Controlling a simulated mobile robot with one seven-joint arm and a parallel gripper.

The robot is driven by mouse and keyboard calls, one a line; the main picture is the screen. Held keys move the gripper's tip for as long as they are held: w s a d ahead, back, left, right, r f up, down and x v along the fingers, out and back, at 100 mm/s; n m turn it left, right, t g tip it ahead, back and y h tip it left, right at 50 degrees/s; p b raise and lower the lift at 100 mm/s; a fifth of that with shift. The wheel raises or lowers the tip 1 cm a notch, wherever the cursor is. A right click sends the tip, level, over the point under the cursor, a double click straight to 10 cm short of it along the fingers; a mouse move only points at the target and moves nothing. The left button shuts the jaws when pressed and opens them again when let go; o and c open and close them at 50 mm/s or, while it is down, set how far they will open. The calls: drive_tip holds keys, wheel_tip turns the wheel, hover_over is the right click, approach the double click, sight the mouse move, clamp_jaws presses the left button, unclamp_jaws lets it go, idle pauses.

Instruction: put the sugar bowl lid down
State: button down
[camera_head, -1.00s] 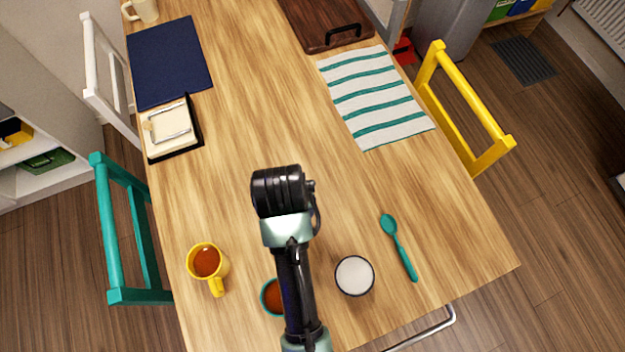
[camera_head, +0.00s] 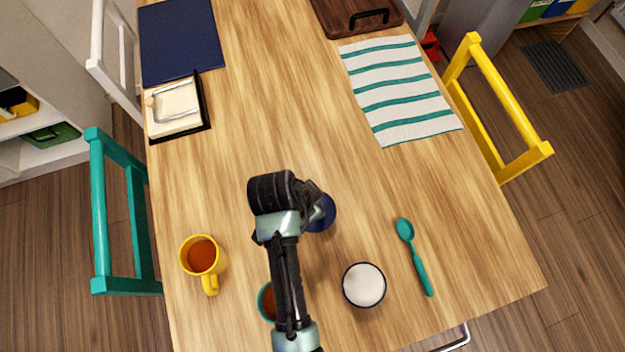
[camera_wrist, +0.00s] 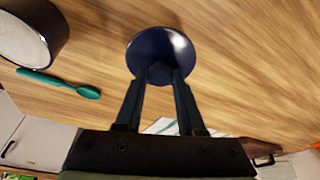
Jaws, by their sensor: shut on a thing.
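The sugar bowl lid (camera_wrist: 160,48) is a dark blue, round, shiny disc, held between the fingertips of my gripper (camera_wrist: 160,78) in the wrist view. In the head view the lid (camera_head: 322,213) shows partly from behind my wrist, above the wooden table. Whether it touches the table cannot be told. The white-filled round bowl with a dark rim (camera_head: 364,285), likely the sugar bowl, stands uncovered to the lower right of the lid. It also shows in the wrist view at upper left (camera_wrist: 22,38). My fingertips are hidden in the head view.
A teal spoon (camera_head: 414,257) lies right of the bowl. A yellow mug (camera_head: 203,257) of brown drink stands at left, and a teal-rimmed cup (camera_head: 266,302) is partly behind my arm. A striped cloth (camera_head: 400,88) and napkin holder (camera_head: 177,108) lie farther back. The table's middle is clear.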

sight(326, 203)
drive_tip(key=shift+f, duration=1.8)
drive_tip(key=c, duration=0.5)
unclamp_jaws()
drive_tip(key=shift+f, duration=0.15)
